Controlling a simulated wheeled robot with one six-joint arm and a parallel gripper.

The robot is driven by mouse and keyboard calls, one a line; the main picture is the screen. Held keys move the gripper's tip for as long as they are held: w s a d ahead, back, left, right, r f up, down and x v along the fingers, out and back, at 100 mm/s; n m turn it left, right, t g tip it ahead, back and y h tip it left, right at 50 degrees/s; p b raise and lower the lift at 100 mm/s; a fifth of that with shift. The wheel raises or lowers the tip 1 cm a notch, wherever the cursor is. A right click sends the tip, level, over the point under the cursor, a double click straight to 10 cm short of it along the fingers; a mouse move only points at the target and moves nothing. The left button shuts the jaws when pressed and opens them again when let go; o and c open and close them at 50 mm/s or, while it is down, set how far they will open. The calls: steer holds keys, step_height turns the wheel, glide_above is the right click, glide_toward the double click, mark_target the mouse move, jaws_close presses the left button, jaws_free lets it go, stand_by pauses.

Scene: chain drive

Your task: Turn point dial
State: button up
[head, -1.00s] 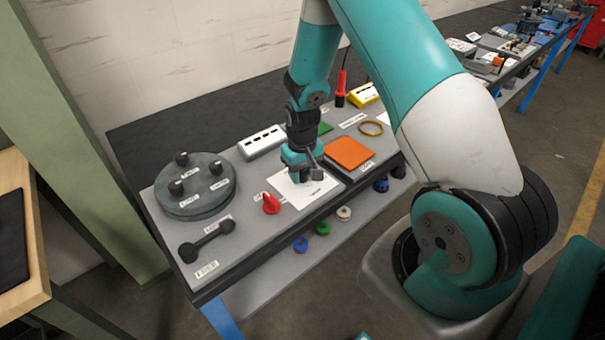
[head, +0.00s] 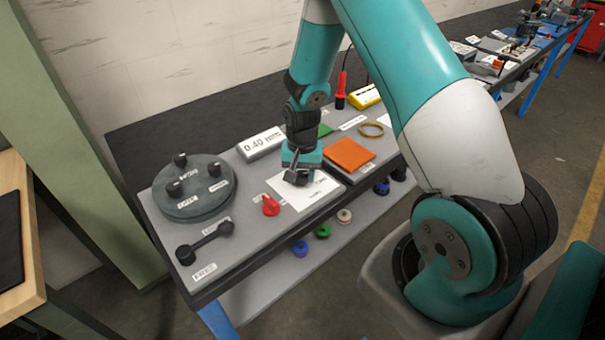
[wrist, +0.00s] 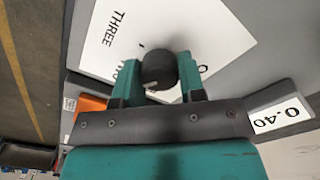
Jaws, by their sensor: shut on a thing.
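The point dial's dark round knob (wrist: 158,70) stands on a white card (wrist: 205,32) printed with words, of which "THREE" is readable. A pale mark shows on the knob's lower edge. My gripper (wrist: 158,75) is shut on the knob, one teal finger on each side.
A red pointer knob (head: 270,205) is left of the card, and an orange pad (head: 349,153) is to its right. A round grey plate (head: 205,198) with several black knobs and a black bar handle (head: 205,243) stand further left.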

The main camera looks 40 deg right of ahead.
mark_target(302, 174)
stand_by(0.3)
steer(key=o, duration=0.9)
steer(key=shift+o, duration=0.2)
steer(key=shift+r, duration=0.15)
step_height(302, 174, up, 17)
steer(key=b, duration=0.2)
steer(key=s+a+r+n+y, duration=0.1)
steer(key=s+a+r+n, duration=0.3)
steer(key=a, duration=0.4)
steer(key=s+a+r+n+y, duration=0.1)
steer(key=s+a+r+n, duration=0.25)
steer(key=s+a, duration=0.3)
steer(key=s+a+r+n+y, duration=0.1)
steer(key=s+a+n+y, duration=0.1)
steer(key=s+a+n, duration=0.6)
steer(key=s, duration=0.3)
steer(key=shift+s, duration=0.4)
